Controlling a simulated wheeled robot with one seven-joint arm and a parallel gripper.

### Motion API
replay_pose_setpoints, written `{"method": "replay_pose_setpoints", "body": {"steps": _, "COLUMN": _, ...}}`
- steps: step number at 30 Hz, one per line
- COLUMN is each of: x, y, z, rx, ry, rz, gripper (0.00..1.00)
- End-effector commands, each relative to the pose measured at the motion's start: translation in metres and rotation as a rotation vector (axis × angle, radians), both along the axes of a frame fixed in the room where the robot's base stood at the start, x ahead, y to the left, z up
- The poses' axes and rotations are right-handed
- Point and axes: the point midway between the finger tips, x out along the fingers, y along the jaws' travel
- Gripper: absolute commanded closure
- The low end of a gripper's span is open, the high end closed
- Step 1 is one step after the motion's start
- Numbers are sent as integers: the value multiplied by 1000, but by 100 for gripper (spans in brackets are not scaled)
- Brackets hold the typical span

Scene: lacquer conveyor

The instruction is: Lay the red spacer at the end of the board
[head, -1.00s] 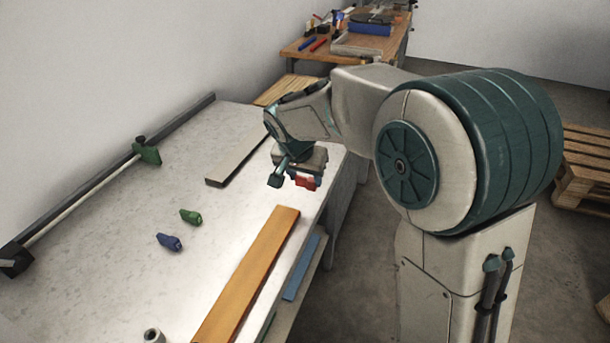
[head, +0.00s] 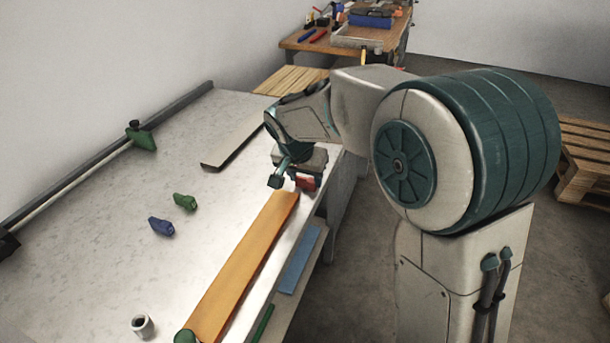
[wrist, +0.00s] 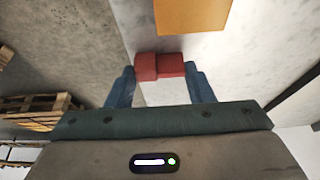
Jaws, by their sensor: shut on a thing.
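My gripper (wrist: 161,72) is shut on the red spacer (wrist: 160,66), which lies crosswise between its two blue fingers in the wrist view. In the head view the red spacer (head: 306,183) shows partly under the gripper, over the right edge area of the table. The orange-brown board (head: 245,262) lies lengthwise on the table near its right edge. Its far end is close to the gripper in the head view. In the wrist view the board's end (wrist: 192,14) shows at the top, with a gap between it and the spacer. I cannot tell how high the spacer is.
A green piece (head: 185,201) and a blue piece (head: 161,226) lie on the table (head: 110,260) left of the board. A grey-brown strip (head: 232,148) lies further back. A grey cylinder (head: 143,326) stands near the front. A blue strip (head: 298,262) lies on a lower shelf.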

Motion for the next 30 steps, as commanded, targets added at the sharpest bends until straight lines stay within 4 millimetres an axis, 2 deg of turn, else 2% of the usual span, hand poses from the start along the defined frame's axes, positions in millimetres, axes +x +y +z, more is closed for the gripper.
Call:
{"method": "replay_pose_setpoints", "body": {"steps": 1, "x": 0, "y": 0, "z": 0, "rx": 0, "ry": 0, "rz": 0, "gripper": 73}}
{"method": "replay_pose_setpoints", "body": {"steps": 2, "x": 0, "y": 0, "z": 0, "rx": 0, "ry": 0, "rz": 0, "gripper": 44}}
{"method": "replay_pose_setpoints", "body": {"steps": 3, "x": 0, "y": 0, "z": 0, "rx": 0, "ry": 0, "rz": 0, "gripper": 33}}
{"method": "replay_pose_setpoints", "body": {"steps": 4, "x": 0, "y": 0, "z": 0, "rx": 0, "ry": 0, "rz": 0, "gripper": 27}}
{"method": "replay_pose_setpoints", "body": {"steps": 13, "x": 0, "y": 0, "z": 2, "rx": 1, "ry": 0, "rz": 0, "gripper": 27}}
{"method": "replay_pose_setpoints", "body": {"steps": 17, "x": -4, "y": 2, "z": 13, "rx": 1, "ry": -3, "rz": 1, "gripper": 27}}
{"method": "replay_pose_setpoints", "body": {"steps": 30, "x": -38, "y": 14, "z": 100, "rx": 1, "ry": -3, "rz": 1, "gripper": 27}}
